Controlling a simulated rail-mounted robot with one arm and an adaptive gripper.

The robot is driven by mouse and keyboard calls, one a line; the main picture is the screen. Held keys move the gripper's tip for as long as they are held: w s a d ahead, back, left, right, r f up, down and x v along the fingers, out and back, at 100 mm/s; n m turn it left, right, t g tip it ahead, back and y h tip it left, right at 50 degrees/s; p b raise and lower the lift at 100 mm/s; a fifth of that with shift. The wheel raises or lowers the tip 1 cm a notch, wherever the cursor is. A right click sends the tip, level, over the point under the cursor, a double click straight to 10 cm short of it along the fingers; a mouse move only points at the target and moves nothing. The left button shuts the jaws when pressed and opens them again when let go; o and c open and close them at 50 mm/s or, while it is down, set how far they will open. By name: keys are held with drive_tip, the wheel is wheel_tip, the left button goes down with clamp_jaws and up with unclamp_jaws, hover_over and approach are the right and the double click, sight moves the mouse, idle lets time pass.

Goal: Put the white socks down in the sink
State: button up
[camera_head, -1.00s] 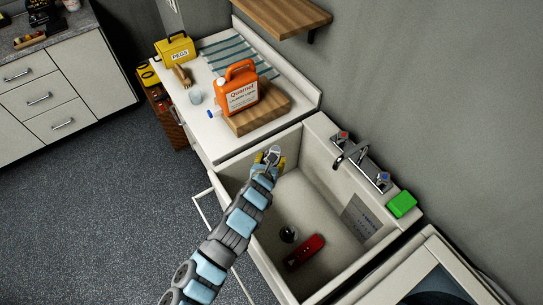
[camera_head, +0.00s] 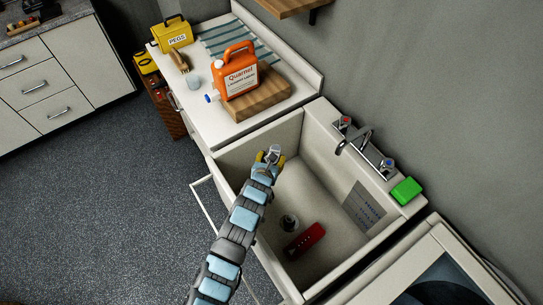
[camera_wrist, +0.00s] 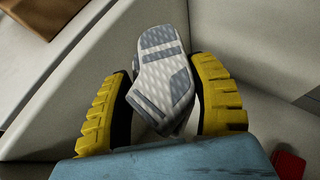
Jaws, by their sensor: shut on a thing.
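My gripper (camera_head: 268,157) is over the far left part of the white sink (camera_head: 318,190). In the wrist view, the yellow-padded fingers of my gripper (camera_wrist: 168,100) are shut on the white socks (camera_wrist: 162,75), a bundle with grey patches. A small part of the socks (camera_head: 274,150) shows at the gripper's tip in the head view. The sink wall is close behind the socks in the wrist view. I cannot tell whether they touch it.
A red object (camera_head: 304,241) lies on the sink floor beside the drain (camera_head: 289,222). The tap (camera_head: 354,140) and a green block (camera_head: 406,190) are on the right rim. An orange jug (camera_head: 236,75) stands on a wooden board (camera_head: 258,100) on the counter beyond. The sink floor's middle is clear.

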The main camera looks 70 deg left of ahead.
idle(0.3)
drive_tip(key=o, duration=1.2)
drive_tip(key=shift+v, duration=5.95)
